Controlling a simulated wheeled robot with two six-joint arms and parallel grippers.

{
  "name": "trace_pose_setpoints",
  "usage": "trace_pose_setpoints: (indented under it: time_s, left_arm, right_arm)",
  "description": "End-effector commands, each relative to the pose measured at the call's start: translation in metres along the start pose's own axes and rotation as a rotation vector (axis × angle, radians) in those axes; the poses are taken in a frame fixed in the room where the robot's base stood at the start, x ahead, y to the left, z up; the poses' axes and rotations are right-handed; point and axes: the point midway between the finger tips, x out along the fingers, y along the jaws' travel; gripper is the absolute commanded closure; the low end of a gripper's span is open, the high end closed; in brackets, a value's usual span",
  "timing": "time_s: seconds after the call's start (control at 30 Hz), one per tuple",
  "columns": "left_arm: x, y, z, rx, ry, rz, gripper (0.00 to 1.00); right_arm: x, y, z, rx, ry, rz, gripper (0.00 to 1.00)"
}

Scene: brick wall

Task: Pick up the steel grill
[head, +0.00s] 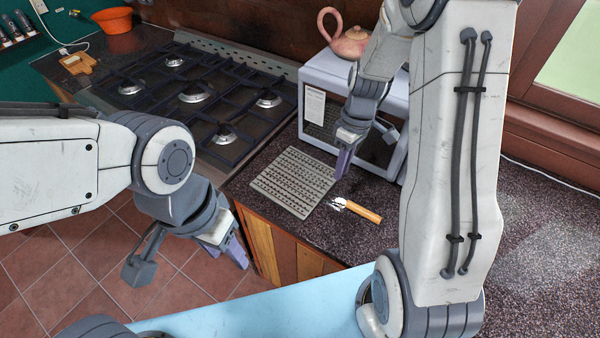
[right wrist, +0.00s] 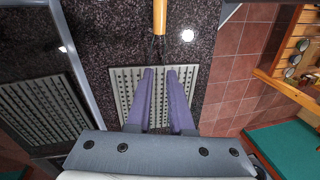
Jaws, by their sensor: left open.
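The steel grill (head: 293,182) is a flat, grey, perforated rectangle lying on the dark speckled counter between the stove and the microwave. In the right wrist view the grill (right wrist: 127,83) lies beyond and partly behind the fingers. My right gripper (head: 343,163) points down near the grill's right edge, and I cannot tell whether it touches it. Its two purple fingers (right wrist: 161,70) have a gap between them with the grill's surface showing through. My left gripper (head: 240,255) hangs open and empty over the floor in front of the counter.
A wooden-handled utensil (head: 362,211) lies right of the grill. The white microwave (head: 318,72) stands close behind my right gripper, with a clay teapot (head: 350,42) on top. The gas stove (head: 190,140) is to the left. Bare counter (head: 400,215) lies to the right.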

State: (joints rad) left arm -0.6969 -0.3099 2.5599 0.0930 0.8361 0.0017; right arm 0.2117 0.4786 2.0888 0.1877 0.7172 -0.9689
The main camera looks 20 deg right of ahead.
Motion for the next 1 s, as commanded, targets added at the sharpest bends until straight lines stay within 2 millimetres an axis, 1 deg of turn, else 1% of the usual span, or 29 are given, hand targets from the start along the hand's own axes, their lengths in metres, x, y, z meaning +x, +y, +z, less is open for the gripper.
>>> trace_pose_setpoints:
  time_s: [0.1, 0.3, 0.47, 0.57, 0.73, 0.8, 0.9, 1.0]
  left_arm:
    - [-0.005, 0.000, 0.000, 0.000, 0.000, 0.000, 0.50]
    - [-0.009, 0.001, 0.000, 0.000, 0.000, 0.000, 0.50]
    - [-0.011, 0.001, -0.001, 0.000, 0.000, 0.000, 0.50]
    - [-0.016, 0.001, -0.001, 0.000, 0.000, 0.000, 0.50]
    - [-0.028, 0.002, -0.001, -0.001, 0.000, 0.000, 0.50]
    - [-0.029, 0.002, -0.002, -0.001, 0.000, 0.000, 0.50]
    - [-0.030, 0.002, -0.002, -0.001, 0.000, 0.000, 0.50]
    - [-0.030, 0.002, -0.002, -0.001, 0.000, 0.000, 0.50]
  right_arm:
    - [0.011, 0.005, 0.003, 0.002, -0.001, -0.008, 0.80]
    - [0.043, 0.005, 0.002, 0.000, -0.001, -0.008, 0.80]
    - [0.054, 0.005, 0.002, -0.001, 0.000, -0.005, 0.80]
    - [0.061, 0.004, 0.001, -0.001, -0.002, -0.007, 0.80]
    - [0.082, 0.004, -0.001, 0.000, -0.003, -0.007, 0.80]
    - [0.093, 0.004, -0.002, 0.000, -0.002, -0.007, 0.80]
    - [0.102, 0.004, -0.002, 0.000, 0.000, -0.005, 0.80]
    - [0.105, 0.005, -0.002, -0.001, 0.000, -0.004, 0.80]
